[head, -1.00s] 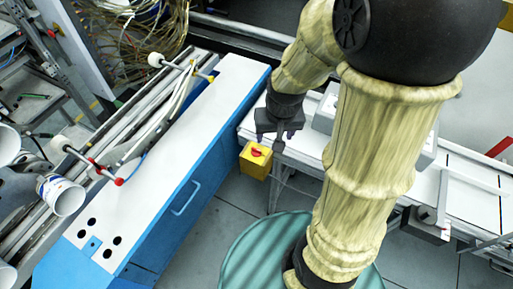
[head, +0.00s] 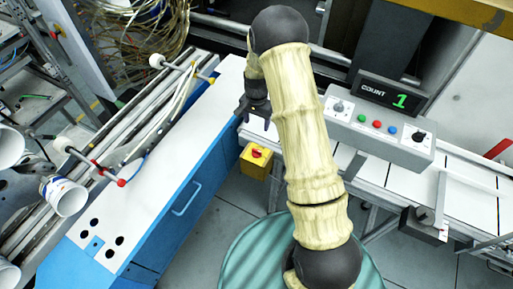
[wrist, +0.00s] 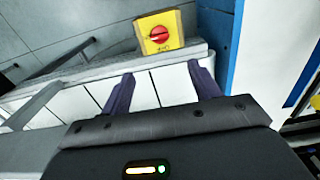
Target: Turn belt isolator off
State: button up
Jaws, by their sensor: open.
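The belt isolator is a yellow box with a red rotary knob (head: 256,153), fixed beside the near edge of the white conveyor in the head view. In the wrist view the yellow box (wrist: 172,22) is at the top centre, with its red knob (wrist: 159,34) facing me and small lettering I cannot read. My gripper (wrist: 160,76) is open and empty, its two dark fingers pointing towards the box but apart from it. In the head view my gripper (head: 256,124) is above the conveyor's end, just behind the box. The knob's setting is unclear.
A grey control panel (head: 377,132) with coloured buttons and knobs stands on the conveyor (head: 400,185); its display (head: 390,94) reads COUNT 1. A blue and white cabinet (head: 165,175) stands close left of the isolator. Open floor (head: 215,215) lies in front of it.

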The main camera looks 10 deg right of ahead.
aim_at(257, 150)
notch_tip(257, 150, down, 17)
jog(key=p, duration=0.6)
jog(key=shift+f, duration=0.15)
dwell(0.4)
jog(key=c, duration=1)
